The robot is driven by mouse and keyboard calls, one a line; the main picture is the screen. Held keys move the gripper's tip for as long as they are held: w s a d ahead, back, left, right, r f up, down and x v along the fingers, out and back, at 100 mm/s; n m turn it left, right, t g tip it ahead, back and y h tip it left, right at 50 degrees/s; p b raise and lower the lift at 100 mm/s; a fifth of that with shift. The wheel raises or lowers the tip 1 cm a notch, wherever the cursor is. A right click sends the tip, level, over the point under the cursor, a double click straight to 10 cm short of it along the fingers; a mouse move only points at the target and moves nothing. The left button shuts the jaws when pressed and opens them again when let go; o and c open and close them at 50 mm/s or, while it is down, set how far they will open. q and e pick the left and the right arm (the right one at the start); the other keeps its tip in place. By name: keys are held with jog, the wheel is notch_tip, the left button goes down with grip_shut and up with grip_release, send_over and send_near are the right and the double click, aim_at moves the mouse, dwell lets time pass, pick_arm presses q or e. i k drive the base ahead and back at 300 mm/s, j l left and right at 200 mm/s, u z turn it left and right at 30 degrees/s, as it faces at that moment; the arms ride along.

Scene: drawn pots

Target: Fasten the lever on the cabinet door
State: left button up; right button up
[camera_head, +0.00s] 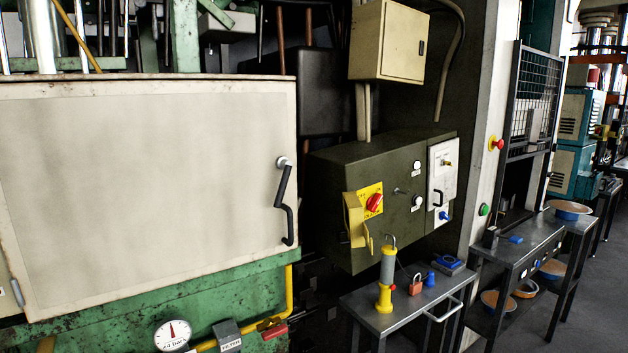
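A large off-white cabinet door (150,190) fills the left of the head view and looks closed or nearly so. A black, bent lever (287,205) hangs near its right edge. The lever's upper end meets a round grey pivot (282,161); its lower end points down near the door's edge. I cannot tell whether the lever is latched. Neither of my grippers is in view.
An olive control box (335,170) with a yellow plate and red knob (374,203) stands right of the door. Below it, a small metal table (385,320) holds a yellow-and-grey cylinder (387,275) and a red padlock (416,285). A pressure gauge (173,335) sits below the door.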

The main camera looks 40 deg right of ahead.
aim_at(281, 162)
jog(key=z, duration=1.3)
jog(key=i+l+u, duration=0.6)
jog(key=l, duration=0.35)
jog(key=i+l+u, duration=0.2)
jog(key=l, duration=0.2)
jog(key=i+l+u, duration=0.2)
jog(key=l, duration=0.2)
